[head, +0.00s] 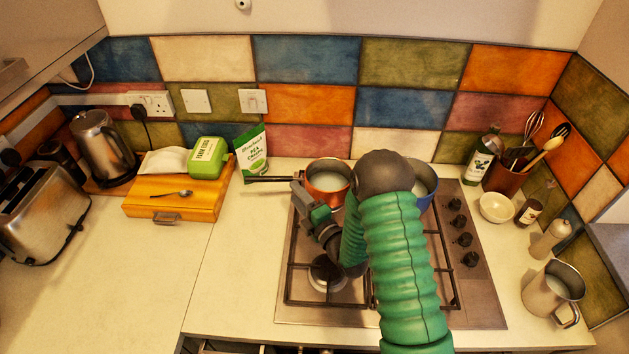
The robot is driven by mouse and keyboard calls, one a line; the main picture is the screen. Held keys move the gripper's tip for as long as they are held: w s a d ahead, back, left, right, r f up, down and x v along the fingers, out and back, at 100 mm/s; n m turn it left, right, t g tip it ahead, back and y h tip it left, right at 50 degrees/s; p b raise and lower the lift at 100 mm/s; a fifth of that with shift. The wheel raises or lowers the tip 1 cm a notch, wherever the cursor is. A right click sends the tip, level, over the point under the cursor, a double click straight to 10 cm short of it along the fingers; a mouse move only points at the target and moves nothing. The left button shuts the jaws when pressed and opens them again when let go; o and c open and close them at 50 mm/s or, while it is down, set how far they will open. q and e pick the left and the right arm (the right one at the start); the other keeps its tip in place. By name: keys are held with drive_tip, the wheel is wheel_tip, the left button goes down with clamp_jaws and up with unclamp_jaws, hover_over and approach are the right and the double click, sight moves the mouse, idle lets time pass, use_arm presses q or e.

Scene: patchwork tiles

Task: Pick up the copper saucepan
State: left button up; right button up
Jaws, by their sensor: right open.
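The copper saucepan (316,186) stands on the back left of the hob, with pale contents inside. Its dark handle points left over the worktop. My right arm comes in from the bottom and hides part of the hob. My right gripper (299,190) is open, at the pan's left side close to where the handle meets it. I cannot tell whether the handle lies between the fingers or whether they touch it. My left gripper is not in view.
A blue pan (430,190) is partly hidden behind my right arm. A green bag (252,152), an egg box (209,158) and a wooden box (172,207) stand left of the hob. A bowl (496,207) and a metal jug (548,296) are right. The front left worktop is clear.

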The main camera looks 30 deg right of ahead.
sight(285, 180)
drive_tip(key=shift+w+d, duration=0.2)
drive_tip(key=shift+w, duration=1.05)
drive_tip(key=w, duration=0.1)
drive_tip(key=w+p, duration=0.1)
drive_tip(key=w, duration=0.1)
drive_tip(key=w+p, duration=0.1)
drive_tip(key=w, duration=0.1)
drive_tip(key=shift+a+r, duration=0.2)
drive_tip(key=shift+a, duration=0.2)
drive_tip(key=shift+w, duration=0.25)
drive_tip(key=shift+s, duration=0.1)
clamp_jaws()
drive_tip(key=shift+f, duration=0.1)
drive_tip(key=shift+d+r, duration=0.1)
drive_tip(key=shift+r, duration=0.1)
